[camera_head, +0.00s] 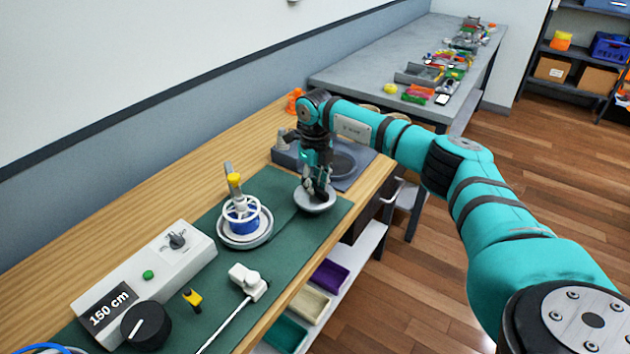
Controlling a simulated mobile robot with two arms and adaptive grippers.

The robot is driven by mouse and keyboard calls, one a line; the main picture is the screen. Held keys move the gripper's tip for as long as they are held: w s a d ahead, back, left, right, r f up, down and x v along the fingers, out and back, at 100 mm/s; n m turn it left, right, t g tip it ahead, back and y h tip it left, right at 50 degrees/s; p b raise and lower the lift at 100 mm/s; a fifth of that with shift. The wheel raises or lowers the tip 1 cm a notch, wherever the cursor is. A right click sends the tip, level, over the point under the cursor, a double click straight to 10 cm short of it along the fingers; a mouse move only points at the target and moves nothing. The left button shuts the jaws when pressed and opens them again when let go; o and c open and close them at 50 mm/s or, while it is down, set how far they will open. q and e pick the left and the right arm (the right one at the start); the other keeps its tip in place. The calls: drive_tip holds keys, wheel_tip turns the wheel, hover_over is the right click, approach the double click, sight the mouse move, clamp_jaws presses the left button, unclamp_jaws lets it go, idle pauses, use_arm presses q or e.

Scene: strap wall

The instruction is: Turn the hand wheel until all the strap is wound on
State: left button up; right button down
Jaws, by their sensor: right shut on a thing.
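A white spoked wheel (241,209) with an upright yellow knob (234,179) sits over a blue drum (243,224) in a round grey dish on the green mat. It looks like the hand wheel. My right gripper (318,195) points down over a second grey round dish (315,204), to the right of and behind the wheel, apart from it. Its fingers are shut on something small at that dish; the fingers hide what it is. I cannot make out a strap for certain. My left gripper is not in view.
A white box with a display reading "150 cm" (108,307), a black dial (146,325) and a green button stands at the front left. A grey-blue wall runs behind.

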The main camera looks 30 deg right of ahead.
drive_tip(key=m+p, duration=0.1)
drive_tip(key=m, duration=0.2)
drive_tip(key=shift+r+m, duration=0.15)
drive_tip(key=shift+m, duration=0.25)
drive_tip(key=m+p, duration=0.1)
drive_tip(key=m, duration=0.2)
drive_tip(key=shift+w+m, duration=0.1)
drive_tip(key=shift+m, duration=0.2)
drive_tip(key=m+p, duration=0.1)
drive_tip(key=m, duration=0.2)
drive_tip(key=shift+m, duration=0.3)
drive_tip(key=m+p, duration=0.1)
drive_tip(key=m, duration=0.2)
drive_tip(key=shift+m+p, duration=0.3)
drive_tip(key=shift+p, duration=0.05)
drive_tip(key=m+p, duration=0.1)
drive_tip(key=m, duration=0.2)
drive_tip(key=shift+m+p, duration=0.3)
drive_tip(key=shift+p, duration=0.05)
drive_tip(key=m+p, duration=0.2)
drive_tip(key=m, duration=0.1)
drive_tip(key=shift+r+m, duration=0.1)
drive_tip(key=shift+m, duration=0.3)
drive_tip(key=m+p, duration=0.2)
drive_tip(key=m, duration=0.2)
drive_tip(key=shift+m+p, duration=0.75)
drive_tip(key=shift+m, duration=0.15)
drive_tip(key=shift+m, duration=0.3)
